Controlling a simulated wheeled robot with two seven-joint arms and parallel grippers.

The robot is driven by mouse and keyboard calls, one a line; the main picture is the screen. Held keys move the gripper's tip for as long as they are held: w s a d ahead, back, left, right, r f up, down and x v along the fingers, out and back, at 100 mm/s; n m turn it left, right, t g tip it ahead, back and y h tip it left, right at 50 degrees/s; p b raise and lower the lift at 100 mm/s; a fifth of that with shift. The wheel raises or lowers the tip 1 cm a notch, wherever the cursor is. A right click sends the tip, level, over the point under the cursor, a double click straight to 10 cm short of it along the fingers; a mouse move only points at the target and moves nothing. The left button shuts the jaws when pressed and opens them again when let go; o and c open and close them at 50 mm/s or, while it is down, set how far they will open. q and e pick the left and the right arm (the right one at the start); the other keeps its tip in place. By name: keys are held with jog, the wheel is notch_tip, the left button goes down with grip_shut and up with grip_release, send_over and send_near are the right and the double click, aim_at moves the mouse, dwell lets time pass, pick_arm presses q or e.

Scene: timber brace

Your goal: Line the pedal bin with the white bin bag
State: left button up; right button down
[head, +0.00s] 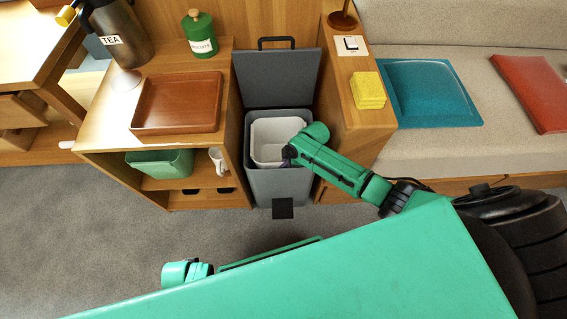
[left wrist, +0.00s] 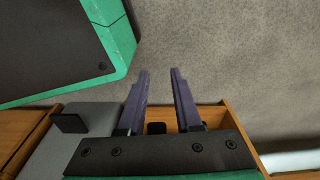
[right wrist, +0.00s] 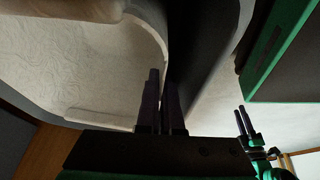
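The grey pedal bin (head: 278,187) stands between two wooden units with its lid (head: 277,78) raised. The white bin bag (head: 268,133) sits open inside the bin, its rim around the top. In the right wrist view the pale bag (right wrist: 85,60) fills the left side, beside the dark bin wall. My right gripper (head: 291,152) is at the bag's right rim, its fingers (right wrist: 162,85) close together with the rim running between them. My left gripper (left wrist: 157,72) is open and empty over the floor, near the bin's black pedal (left wrist: 70,122); its fingers are hidden in the head view.
A wooden unit on the left holds a brown tray (head: 177,103), a green canister (head: 200,35) and a tea flask (head: 120,38). A yellow sponge block (head: 367,90) lies on the right unit. A bench with cushions (head: 432,92) is further right. Carpet (head: 80,220) in front is clear.

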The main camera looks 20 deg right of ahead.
pick_arm(q)
jog(key=w+d+r+b, duration=0.2)
jog(key=w+r+b, duration=0.2)
jog(key=r, duration=0.4)
jog(key=shift+w+d+r, duration=0.2)
jog(key=shift+w, duration=0.35)
jog(key=shift+b, duration=0.3)
